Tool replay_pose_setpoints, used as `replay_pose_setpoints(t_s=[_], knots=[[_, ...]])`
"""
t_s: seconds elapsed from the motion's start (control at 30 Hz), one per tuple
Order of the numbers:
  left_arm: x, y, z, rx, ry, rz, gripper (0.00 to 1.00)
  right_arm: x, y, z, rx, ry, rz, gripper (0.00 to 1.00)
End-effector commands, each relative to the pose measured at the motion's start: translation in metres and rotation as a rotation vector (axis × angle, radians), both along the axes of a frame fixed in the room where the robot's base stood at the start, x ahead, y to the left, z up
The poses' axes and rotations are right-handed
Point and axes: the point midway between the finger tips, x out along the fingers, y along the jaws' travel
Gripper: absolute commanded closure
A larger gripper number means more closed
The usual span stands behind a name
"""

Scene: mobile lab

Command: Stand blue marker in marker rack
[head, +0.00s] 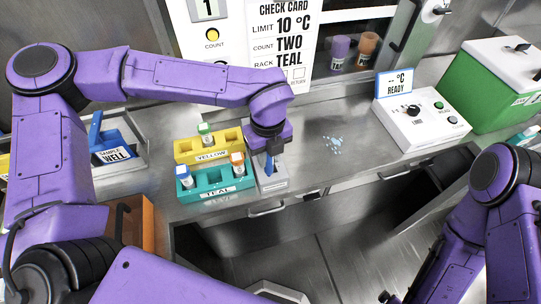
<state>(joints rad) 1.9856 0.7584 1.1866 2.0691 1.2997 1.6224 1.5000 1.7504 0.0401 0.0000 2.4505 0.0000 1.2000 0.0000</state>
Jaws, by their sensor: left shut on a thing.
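My left gripper (269,153) points down at the right of the coloured racks and is shut on the blue marker (269,166). Only a short blue length of the marker shows below the fingers; it looks roughly upright. A small grey block, which looks like the marker rack (272,184), is directly below and around the marker's lower end. I cannot tell whether the marker's tip is inside a hole or just above it. My right arm hangs at the right edge, and its gripper is out of the picture.
A yellow rack (209,155) and a teal rack (214,194) holding capped vials stand just left. A sample well tray (120,152) is further left. Spilled droplets (334,145) lie on the counter to the right, before a white control box (422,127) and green cooler (495,95).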

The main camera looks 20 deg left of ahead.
Motion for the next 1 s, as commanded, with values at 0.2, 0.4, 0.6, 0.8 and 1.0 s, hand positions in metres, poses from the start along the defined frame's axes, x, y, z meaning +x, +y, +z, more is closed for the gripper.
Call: replay_pose_setpoints(t_s=[0.2,0.4,0.6,0.8,1.0], knots=[[0.023,0.005,-0.028,0.001,0.001,0.001,1.0,0.0,0.0,0.01,0.0,0.0,0.0,0.0],[0.029,0.006,-0.037,0.001,0.001,-0.001,1.0,0.0,0.0,0.012,0.0,0.0,0.0,0.0],[0.035,0.007,-0.068,0.002,0.003,-0.002,1.0,0.0,0.0,0.02,0.0,0.0,0.0,0.0],[0.036,0.007,-0.076,0.001,-0.001,-0.001,1.0,0.0,0.0,0.02,0.0,0.0,0.0,0.0],[0.036,0.007,-0.079,0.001,-0.001,-0.001,1.0,0.0,0.0,0.017,0.0,0.0,0.0,0.0]])
